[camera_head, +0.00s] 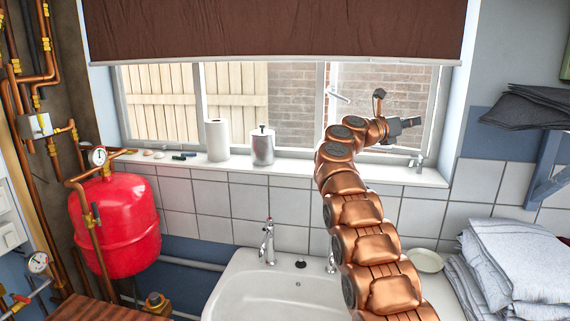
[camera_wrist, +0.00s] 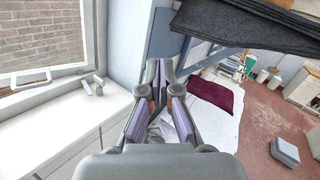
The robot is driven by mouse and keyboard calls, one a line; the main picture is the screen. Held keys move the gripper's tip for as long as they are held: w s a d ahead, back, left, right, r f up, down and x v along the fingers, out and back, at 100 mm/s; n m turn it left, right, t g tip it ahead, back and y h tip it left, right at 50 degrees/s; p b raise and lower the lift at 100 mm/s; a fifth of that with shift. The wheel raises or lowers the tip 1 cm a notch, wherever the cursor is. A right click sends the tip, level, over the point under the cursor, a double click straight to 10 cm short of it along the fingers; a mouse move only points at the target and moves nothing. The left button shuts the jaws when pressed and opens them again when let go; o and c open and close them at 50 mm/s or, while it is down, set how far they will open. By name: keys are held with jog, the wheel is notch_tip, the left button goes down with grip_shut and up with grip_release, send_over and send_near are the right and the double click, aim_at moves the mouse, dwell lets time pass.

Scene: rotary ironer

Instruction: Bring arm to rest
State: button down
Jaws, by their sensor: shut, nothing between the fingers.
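My arm, copper-coloured and segmented, rises from the bottom right in the head view and bends to the right at its top. My gripper (camera_head: 412,122) is in front of the window, above the right part of the sill, pointing right. In the wrist view my gripper (camera_wrist: 163,72) has its fingertips together, with nothing between them. The fingers are apart from the sill and the folded cloths.
A white sink (camera_head: 262,290) lies below the sill (camera_head: 300,168). A paper roll (camera_head: 217,140) and a metal canister (camera_head: 263,147) stand on the sill. Folded towels (camera_head: 518,262) lie at the right. Dark cloths (camera_head: 530,106) rest on a blue bracket. A red tank (camera_head: 118,228) is left.

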jog(key=w+a+r+n+t+y, duration=0.2)
jog(key=a+r+n+t+y, duration=0.5)
jog(key=a+r+n+t, duration=0.85)
jog(key=s+a+f+n+g+y, duration=0.35)
jog(key=f+n+y, duration=0.3)
jog(key=n, duration=0.25)
jog(key=s+a+f+n+g+y, duration=0.35)
jog(key=s+f+n+y, duration=0.2)
jog(key=f+n, duration=0.35)
jog(key=s+a+f+n+g+y, duration=0.1)
jog(key=s+f+n+g, duration=0.35)
jog(key=s+f, duration=0.7)
jog(key=s+a+f+n+g, duration=0.2)
jog(key=s+f+n+g, duration=0.25)
jog(key=s+f, duration=0.7)
jog(key=s+d+f+n+g+h, duration=0.1)
jog(key=s+d+f+g, duration=0.1)
jog(key=s, duration=0.8)
jog(key=s+d+f+n+g, duration=0.1)
jog(key=s+d+f+g, duration=0.2)
jog(key=s, duration=0.8)
jog(key=s+d+f+n+g+h, duration=0.1)
jog(key=s+f+g, duration=0.3)
jog(key=s, duration=0.7)
jog(key=shift+d+f+n+h, duration=0.3)
jog(key=shift+d+f+n, duration=0.05)
jog(key=shift+d+f, duration=0.4)
